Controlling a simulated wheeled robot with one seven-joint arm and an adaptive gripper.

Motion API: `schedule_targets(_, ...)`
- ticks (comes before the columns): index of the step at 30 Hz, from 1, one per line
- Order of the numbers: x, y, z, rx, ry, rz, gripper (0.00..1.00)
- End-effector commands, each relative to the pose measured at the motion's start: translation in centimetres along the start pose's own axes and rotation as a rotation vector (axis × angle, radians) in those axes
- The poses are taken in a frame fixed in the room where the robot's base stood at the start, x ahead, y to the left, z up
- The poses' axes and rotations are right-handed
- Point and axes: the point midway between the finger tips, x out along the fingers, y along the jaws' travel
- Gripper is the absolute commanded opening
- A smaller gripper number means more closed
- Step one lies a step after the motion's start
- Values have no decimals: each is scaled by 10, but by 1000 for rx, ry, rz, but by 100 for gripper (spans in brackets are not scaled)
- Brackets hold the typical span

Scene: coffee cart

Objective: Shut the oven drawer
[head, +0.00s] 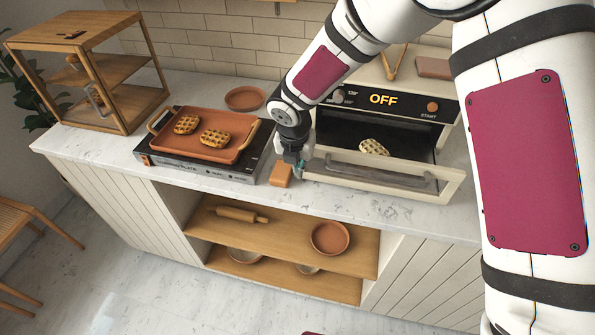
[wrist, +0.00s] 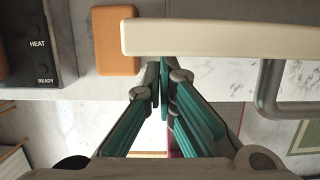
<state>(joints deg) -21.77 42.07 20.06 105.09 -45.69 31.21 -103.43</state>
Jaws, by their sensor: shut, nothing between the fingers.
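The toaster oven (head: 445,101) stands on the counter at the right, its display reading OFF. Its drawer (head: 376,181) is pulled out at the front, with a grey bar handle along its face. A pale waffle (head: 374,147) lies inside the drawer. In the wrist view the drawer front's cream edge (wrist: 220,38) and grey handle (wrist: 266,92) show on the right. My gripper (head: 294,160) is shut and empty at the drawer's left front corner. In the wrist view its fingertips (wrist: 163,68) are just below the cream edge; I cannot tell whether they touch it.
An orange block (head: 281,174) lies left of the drawer, close to my gripper. A hot plate (head: 165,165) bears a terracotta tray (head: 250,140) with two waffles. A terracotta dish (head: 245,98) sits behind. The counter front (head: 340,208) is mostly clear.

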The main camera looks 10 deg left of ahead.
Motion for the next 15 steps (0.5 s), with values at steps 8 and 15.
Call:
schedule_targets(8, 20, -1, 58, 4, -3, 1, 0)
schedule_targets(15, 29, 0, 99, 5, -3, 2, 0)
